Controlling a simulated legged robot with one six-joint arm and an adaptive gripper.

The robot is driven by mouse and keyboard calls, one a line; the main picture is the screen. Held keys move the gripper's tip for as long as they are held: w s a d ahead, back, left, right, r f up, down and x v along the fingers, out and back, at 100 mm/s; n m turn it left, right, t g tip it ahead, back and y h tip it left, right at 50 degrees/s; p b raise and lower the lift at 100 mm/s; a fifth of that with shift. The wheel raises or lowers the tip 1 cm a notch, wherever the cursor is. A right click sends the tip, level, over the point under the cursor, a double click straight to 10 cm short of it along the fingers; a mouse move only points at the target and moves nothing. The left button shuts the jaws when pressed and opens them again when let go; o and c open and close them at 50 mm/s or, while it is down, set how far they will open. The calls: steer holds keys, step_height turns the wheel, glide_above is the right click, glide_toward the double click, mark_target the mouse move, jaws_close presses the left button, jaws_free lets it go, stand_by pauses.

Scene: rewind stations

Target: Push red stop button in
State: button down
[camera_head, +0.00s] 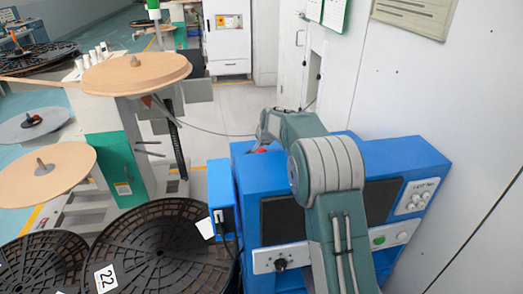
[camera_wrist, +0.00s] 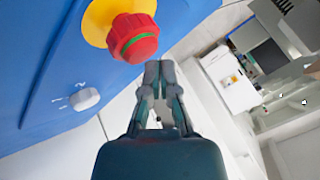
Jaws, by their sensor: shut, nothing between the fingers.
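The red stop button (camera_wrist: 134,36) is a round mushroom knob with a yellow collar (camera_wrist: 104,14) on a blue panel, at the top of the wrist view. A bit of red (camera_head: 262,150) shows on top of the blue machine (camera_head: 222,185) in the head view, mostly hidden by my arm. My gripper (camera_wrist: 160,66) is shut and empty. In the wrist view its fingertips are just below and right of the red button; I cannot tell whether they touch it. In the head view my arm hides the fingertips.
A white knob (camera_wrist: 86,98) sits on the blue panel below the button. Left of the machine are black slotted reels (camera_head: 160,245) and a tan disc (camera_head: 135,72) on a stand. A white wall (camera_head: 450,120) stands close on the right. Open floor (camera_head: 235,98) shows behind.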

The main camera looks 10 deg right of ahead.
mark_target(261, 149)
steer(key=shift+s+f, duration=0.15)
steer(key=shift+f, duration=0.65)
stand_by(0.9)
steer(key=shift+r, duration=1)
steer(key=shift+w, duration=0.2)
steer(key=shift+w+r, duration=0.2)
steer(key=shift+r, duration=1.1)
steer(key=shift+w+r, duration=0.15)
steer(key=shift+r, duration=1.1)
